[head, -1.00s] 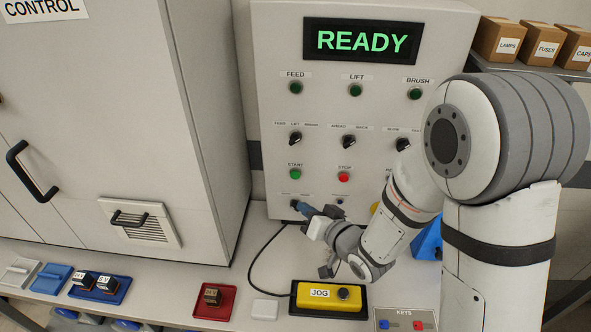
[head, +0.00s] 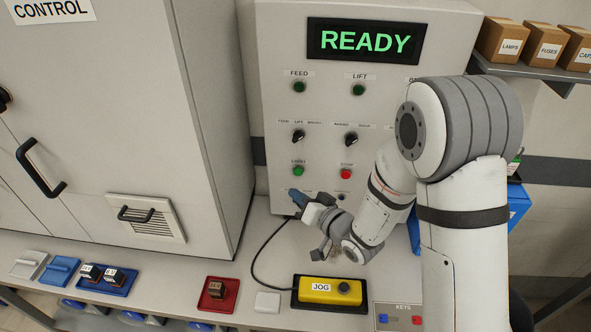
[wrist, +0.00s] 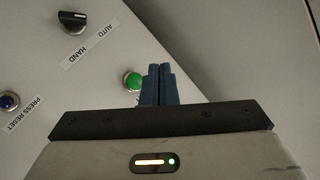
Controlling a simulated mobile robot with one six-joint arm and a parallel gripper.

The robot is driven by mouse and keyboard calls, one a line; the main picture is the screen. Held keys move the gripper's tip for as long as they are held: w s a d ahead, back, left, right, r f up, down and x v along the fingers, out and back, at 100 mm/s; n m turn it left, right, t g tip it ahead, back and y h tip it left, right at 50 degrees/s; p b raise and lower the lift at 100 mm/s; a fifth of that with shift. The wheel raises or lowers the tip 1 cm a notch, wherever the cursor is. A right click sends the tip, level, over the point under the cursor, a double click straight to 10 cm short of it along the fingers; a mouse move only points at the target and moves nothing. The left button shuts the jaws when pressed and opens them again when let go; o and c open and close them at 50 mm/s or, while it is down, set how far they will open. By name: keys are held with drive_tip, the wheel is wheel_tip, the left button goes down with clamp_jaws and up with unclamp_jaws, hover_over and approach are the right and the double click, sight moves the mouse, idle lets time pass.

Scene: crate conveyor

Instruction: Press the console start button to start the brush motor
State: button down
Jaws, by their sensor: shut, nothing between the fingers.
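The console (head: 375,110) stands behind the bench with a lit READY display (head: 366,41). Its green START button (head: 298,171) is at the left of a row, beside the red STOP button (head: 346,174). My gripper (head: 294,196) is shut and empty, with its blue fingertips just below START in the head view. In the wrist view, a green button (wrist: 133,80) is close beside the shut fingers (wrist: 158,85). Its label is not visible there, and I cannot tell whether the fingers touch anything. The BRUSH lamp is hidden behind my arm.
A black selector knob (head: 298,136) is above START. A yellow JOG box (head: 330,291) and a red tray (head: 217,295) are on the bench. A large cabinet (head: 110,120) stands left.

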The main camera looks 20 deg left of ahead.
sight(298, 172)
drive_tip(key=shift+w+a, duration=0.2)
drive_tip(key=shift+w, duration=0.5)
drive_tip(key=shift+w+a, duration=0.25)
drive_tip(key=shift+w, duration=0.45)
drive_tip(key=shift+w+a, duration=0.2)
drive_tip(key=shift+w, duration=0.5)
drive_tip(key=shift+w, duration=0.15)
idle(0.3)
drive_tip(key=shift+w+a+b, duration=0.15)
drive_tip(key=shift+w+b, duration=0.2)
drive_tip(key=shift+b, duration=0.05)
drive_tip(key=shift+w+a, duration=0.1)
drive_tip(key=shift+w, duration=0.35)
idle(0.8)
drive_tip(key=shift+s, duration=0.1)
drive_tip(key=shift+s+d+b, duration=0.25)
drive_tip(key=shift+s+b, duration=0.3)
drive_tip(key=shift+s, duration=0.2)
